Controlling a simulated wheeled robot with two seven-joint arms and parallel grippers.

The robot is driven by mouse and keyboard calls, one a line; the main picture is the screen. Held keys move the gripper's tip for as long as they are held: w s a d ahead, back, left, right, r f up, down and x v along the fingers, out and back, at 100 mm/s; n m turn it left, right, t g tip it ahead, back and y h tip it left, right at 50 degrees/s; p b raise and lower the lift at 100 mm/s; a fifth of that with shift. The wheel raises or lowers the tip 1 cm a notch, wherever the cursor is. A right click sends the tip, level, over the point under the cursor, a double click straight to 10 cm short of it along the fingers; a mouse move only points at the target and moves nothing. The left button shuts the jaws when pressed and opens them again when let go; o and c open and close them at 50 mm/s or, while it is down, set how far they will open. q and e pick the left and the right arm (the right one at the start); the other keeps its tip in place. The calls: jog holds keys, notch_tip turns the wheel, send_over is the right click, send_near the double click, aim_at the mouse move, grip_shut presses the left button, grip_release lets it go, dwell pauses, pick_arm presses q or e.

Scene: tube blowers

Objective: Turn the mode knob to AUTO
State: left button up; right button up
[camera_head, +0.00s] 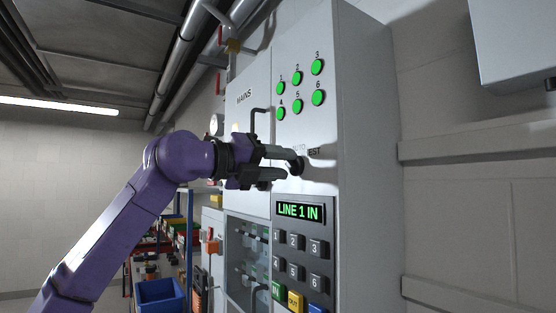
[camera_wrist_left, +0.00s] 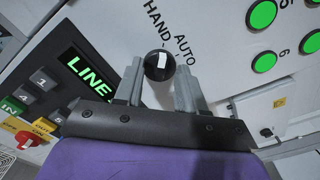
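The mode knob (camera_head: 297,166) is a dark round knob on the grey cabinet front, partly hidden by my gripper in the head view. In the left wrist view the knob (camera_wrist_left: 159,65) is black with a white mark, below the words HAND and AUTO. I cannot tell exactly which word the mark points to. My left gripper (camera_head: 284,165) reaches to the panel at the knob. In the left wrist view its two fingers (camera_wrist_left: 160,82) are apart, one on each side of the knob, with gaps visible. My right gripper is not in view.
Several green round buttons (camera_head: 297,78) sit above the knob. Below it are a display (camera_head: 299,211) reading LINE 1 IN and a keypad (camera_head: 297,243). A bar handle (camera_head: 254,121) projects from the MAINS door (camera_head: 243,82). A blue bin (camera_head: 160,294) stands lower left.

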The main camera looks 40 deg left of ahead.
pick_arm(q)
jog(key=shift+s, duration=0.1)
grip_shut()
jog(key=m, duration=0.4)
jog(key=shift+d+m, duration=0.1)
jog(key=shift+m, duration=2.7)
